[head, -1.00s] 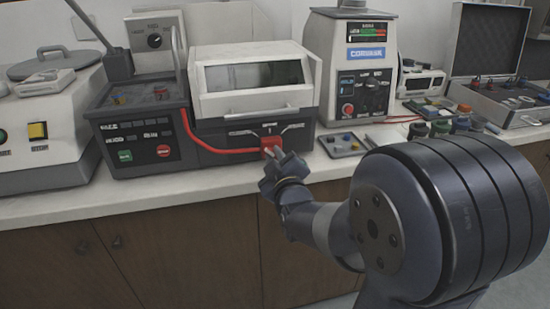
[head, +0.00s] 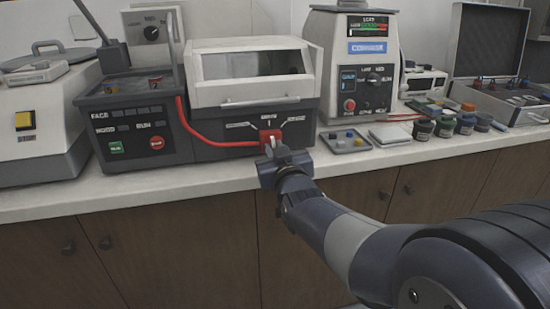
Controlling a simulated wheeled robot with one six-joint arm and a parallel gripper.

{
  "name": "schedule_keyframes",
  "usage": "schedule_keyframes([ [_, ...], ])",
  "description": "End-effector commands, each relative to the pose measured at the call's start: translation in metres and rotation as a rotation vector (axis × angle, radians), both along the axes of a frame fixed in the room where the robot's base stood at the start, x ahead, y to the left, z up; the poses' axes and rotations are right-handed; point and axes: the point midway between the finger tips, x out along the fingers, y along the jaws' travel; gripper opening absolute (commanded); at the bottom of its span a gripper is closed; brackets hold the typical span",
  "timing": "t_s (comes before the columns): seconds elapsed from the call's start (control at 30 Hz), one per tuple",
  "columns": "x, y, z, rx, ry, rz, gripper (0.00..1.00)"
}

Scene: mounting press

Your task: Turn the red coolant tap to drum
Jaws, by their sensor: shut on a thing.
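The red coolant tap (head: 270,134) is on the front face of the grey base of a machine with a white, windowed hood (head: 250,75). A red hose (head: 205,137) runs to it from the left. White label marks fan out above and beside the tap, too small to read surely. My gripper (head: 273,149) reaches up to the tap from below and is shut on its handle. The jaws hide part of the handle, so its exact pointing direction is hard to tell.
A control box (head: 135,135) with green and red buttons stands left of the tap. Right of it are a small parts tray (head: 345,142), a white pad (head: 390,135) and several jars (head: 445,127). The counter's front edge (head: 160,203) runs below.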

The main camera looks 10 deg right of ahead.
Motion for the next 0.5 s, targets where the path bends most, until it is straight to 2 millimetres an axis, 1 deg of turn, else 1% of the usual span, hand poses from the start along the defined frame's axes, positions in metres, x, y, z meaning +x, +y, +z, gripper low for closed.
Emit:
schedule_keyframes([
  [0.2, 0.0001, -0.0004, -0.0016, 0.091, 0.001, 0.0, 0.0],
  [0.5, 0.0, -0.0005, -0.0007, 0.133, 0.003, 0.0, 0.0],
])
